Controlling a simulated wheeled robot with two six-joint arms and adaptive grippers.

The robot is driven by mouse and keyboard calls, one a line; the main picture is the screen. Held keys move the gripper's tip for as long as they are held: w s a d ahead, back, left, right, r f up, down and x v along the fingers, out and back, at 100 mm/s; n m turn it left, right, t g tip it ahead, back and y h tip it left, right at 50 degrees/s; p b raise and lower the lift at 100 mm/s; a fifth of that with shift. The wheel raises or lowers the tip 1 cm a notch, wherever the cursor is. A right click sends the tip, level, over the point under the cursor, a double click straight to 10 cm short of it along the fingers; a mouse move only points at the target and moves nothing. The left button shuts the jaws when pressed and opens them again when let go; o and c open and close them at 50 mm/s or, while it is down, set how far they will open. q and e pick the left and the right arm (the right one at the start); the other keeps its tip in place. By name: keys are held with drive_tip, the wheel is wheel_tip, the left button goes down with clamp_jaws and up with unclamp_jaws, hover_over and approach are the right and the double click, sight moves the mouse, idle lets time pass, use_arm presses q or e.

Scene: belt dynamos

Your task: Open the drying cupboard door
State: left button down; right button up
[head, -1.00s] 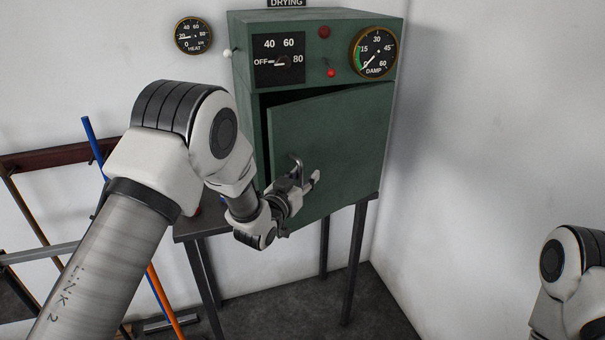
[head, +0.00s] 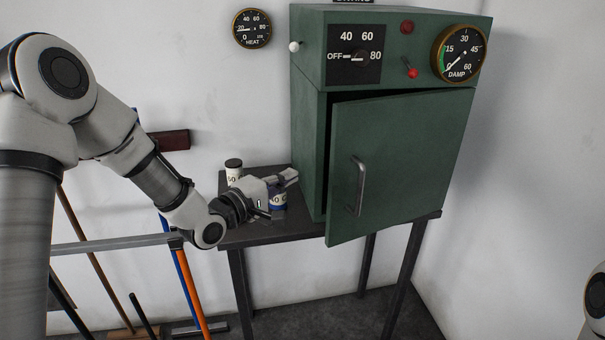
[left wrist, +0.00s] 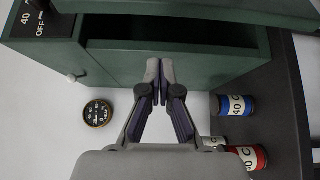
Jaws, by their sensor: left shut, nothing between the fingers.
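The green drying cupboard (head: 308,120) stands on a dark table. Its door (head: 405,150) is ajar, with a dark gap along its left edge, and swings out from the right side. The upright metal handle (head: 357,187) is on the door's left part, with nothing on it. My left gripper (head: 290,178) is left of the cupboard, apart from the handle, shut and empty. In the left wrist view its closed fingertips (left wrist: 160,68) point towards the cupboard's green side (left wrist: 205,66). My right gripper is out of view.
Jars stand on the table (head: 270,235) near my left gripper: one dark-lidded (head: 233,170), one blue-banded (head: 279,201). A red-banded jar (left wrist: 250,156) shows in the left wrist view. A rack with coloured poles (head: 188,290) stands lower left. White walls close in behind and right.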

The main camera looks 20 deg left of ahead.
sight(332, 168)
use_arm(q)
drive_tip(key=w+d+p, duration=0.1)
drive_tip(key=w+d, duration=0.1)
drive_tip(key=w+d+p, duration=0.1)
drive_tip(key=d+p, duration=0.1)
drive_tip(key=d, duration=0.1)
drive_tip(key=w+d+p, duration=0.1)
drive_tip(key=w+d, duration=0.1)
drive_tip(key=shift+w+d+r, duration=0.25)
drive_tip(key=shift+w, duration=0.1)
drive_tip(key=shift+w+a+f, duration=0.15)
drive_tip(key=shift+w+f, duration=0.05)
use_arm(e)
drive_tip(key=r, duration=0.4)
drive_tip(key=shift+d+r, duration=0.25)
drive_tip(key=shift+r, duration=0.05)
